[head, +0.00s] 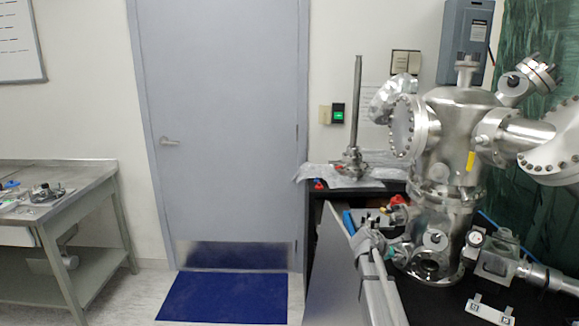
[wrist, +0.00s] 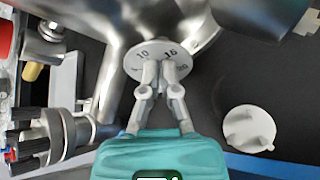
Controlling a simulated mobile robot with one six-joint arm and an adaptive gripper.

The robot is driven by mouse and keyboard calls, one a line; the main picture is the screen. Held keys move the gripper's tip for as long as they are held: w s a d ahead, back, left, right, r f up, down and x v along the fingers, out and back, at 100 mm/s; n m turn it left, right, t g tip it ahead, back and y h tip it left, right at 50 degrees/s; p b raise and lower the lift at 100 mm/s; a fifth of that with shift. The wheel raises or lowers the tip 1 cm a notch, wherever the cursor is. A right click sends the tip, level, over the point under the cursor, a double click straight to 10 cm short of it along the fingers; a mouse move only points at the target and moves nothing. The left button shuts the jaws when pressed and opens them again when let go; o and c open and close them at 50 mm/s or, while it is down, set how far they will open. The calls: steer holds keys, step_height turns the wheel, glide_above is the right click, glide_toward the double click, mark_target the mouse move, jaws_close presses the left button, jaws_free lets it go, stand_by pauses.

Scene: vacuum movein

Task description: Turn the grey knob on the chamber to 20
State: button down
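The steel chamber (head: 455,135) stands on the dark bench at the right of the head view, and its lower part fills the top of the wrist view. No pointer or index mark is clear. In the head view, the knob is not clearly visible.
A loose pale disc (wrist: 250,128) lies on the black bench right of my gripper. Chamber ports and pipes crowd the knob. A steel post (head: 356,110) stands behind. A side table (head: 60,190) is far left.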

mark_target(390, 225)
steer(key=shift+s+r, duration=0.1)
steer(key=shift+s, duration=0.1)
steer(key=shift+s+d+r+p, duration=0.1)
steer(key=shift+d+p, duration=0.05)
steer(key=shift+p, duration=0.15)
stand_by(0.5)
steer(key=s+a+r+p, duration=0.1)
steer(key=a+r+p, duration=0.1)
steer(key=a, duration=0.3)
steer(key=shift+s+a, duration=0.2)
steer(key=shift+a, duration=0.05)
steer(key=shift+r, duration=0.1)
stand_by(0.4)
step_height(390, 225, up, 9)
steer(key=p, duration=0.9)
steer(key=shift+r+p, duration=0.55)
steer(key=shift+p, duration=0.05)
steer(key=shift+s+f, duration=0.15)
steer(key=shift+s, duration=0.45)
